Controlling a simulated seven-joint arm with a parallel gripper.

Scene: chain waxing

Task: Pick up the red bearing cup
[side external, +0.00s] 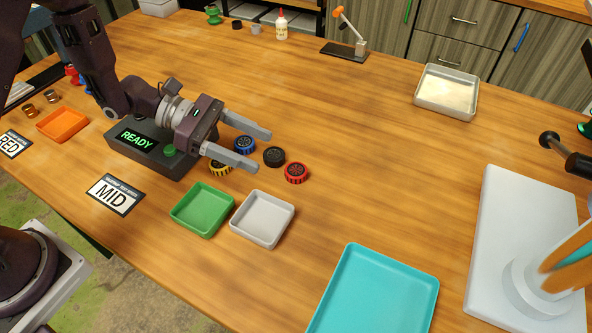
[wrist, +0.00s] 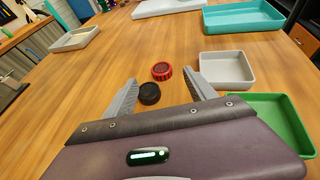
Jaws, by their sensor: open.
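The red bearing cup (side external: 296,172) is a short round red cup with a dark centre. It sits on the wooden table, rightmost of a small group of cups in the side view. My gripper (side external: 263,151) is open and empty, its fingers pointing toward the cups from the left. In the wrist view the red bearing cup (wrist: 162,71) lies ahead of and between the spread fingers of my gripper (wrist: 162,80). A black cup (side external: 274,157) sits beside the red one, nearer my gripper; it also shows in the wrist view (wrist: 149,93). No finger visibly touches the red cup.
Blue (side external: 245,144) and yellow (side external: 221,168) cups sit near my fingers. A green tray (side external: 203,231) and a light grey tray (side external: 262,241) stand in front, with a teal tray (side external: 349,262) further right. A dark box reading READY (side external: 178,166) is below my arm.

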